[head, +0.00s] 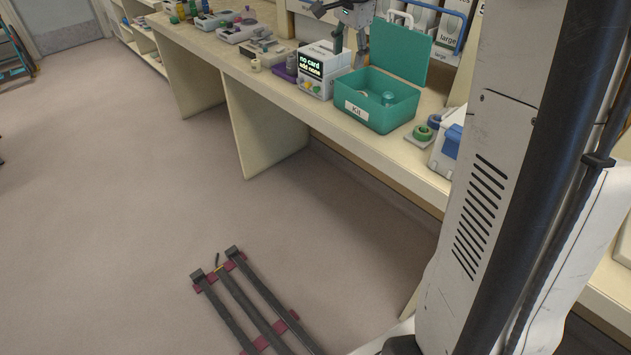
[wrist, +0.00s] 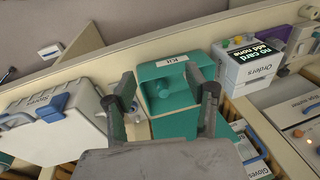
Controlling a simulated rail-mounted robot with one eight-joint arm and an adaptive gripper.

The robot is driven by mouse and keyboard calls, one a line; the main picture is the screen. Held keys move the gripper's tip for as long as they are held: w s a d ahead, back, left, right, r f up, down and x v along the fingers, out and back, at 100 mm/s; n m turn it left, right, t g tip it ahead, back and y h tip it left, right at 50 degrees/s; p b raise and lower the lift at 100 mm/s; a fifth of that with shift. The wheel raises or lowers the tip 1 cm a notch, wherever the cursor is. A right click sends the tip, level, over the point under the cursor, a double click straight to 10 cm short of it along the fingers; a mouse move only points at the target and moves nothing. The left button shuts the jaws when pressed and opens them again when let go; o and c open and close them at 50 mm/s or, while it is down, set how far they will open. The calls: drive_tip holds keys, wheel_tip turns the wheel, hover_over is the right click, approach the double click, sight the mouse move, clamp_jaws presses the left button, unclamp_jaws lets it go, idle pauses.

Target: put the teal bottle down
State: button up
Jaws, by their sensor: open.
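The teal kit box (head: 372,118) stands on the counter with its lid (head: 398,52) open; it also shows in the wrist view (wrist: 145,72). Inside it is a small teal round-topped thing (head: 388,99), seen in the wrist view (wrist: 164,90) too, which looks like the teal bottle; its lower part is hidden by the box wall. My gripper (head: 350,46) is open, with nothing between its fingers. In the wrist view my gripper's fingers (wrist: 166,92) frame the box from either side. In the head view they are above and left of the box.
A white printer-like box (head: 314,86) reading "no card add none" stands left of the kit. Green tape rolls (head: 422,132) and a white case with a blue latch (head: 447,143) stand to its right. Several devices line the counter (head: 225,57) further left. The floor (head: 120,200) is largely clear.

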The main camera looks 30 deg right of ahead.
drive_tip(key=s+a+r+n+t, duration=0.1)
drive_tip(key=s+a+n+t, duration=0.1)
drive_tip(key=s+a+n, duration=1)
drive_tip(key=s+a+f+n+t, duration=0.1)
drive_tip(key=s+a+f, duration=0.2)
drive_tip(key=s, duration=0.3)
drive_tip(key=s+a+f+n+t, duration=0.1)
drive_tip(key=s+a+f, duration=0.1)
drive_tip(key=s+a, duration=0.3)
drive_tip(key=s+a+f+n+y, duration=0.1)
drive_tip(key=s+a+f, duration=0.2)
drive_tip(key=s, duration=0.3)
drive_tip(key=shift+s+a+f+n+t, duration=0.3)
drive_tip(key=shift+a+f+t, duration=0.1)
drive_tip(key=shift+a, duration=0.3)
drive_tip(key=shift+f+b, duration=0.6)
drive_tip(key=shift+b, duration=0.05)
drive_tip(key=shift+c, duration=0.2)
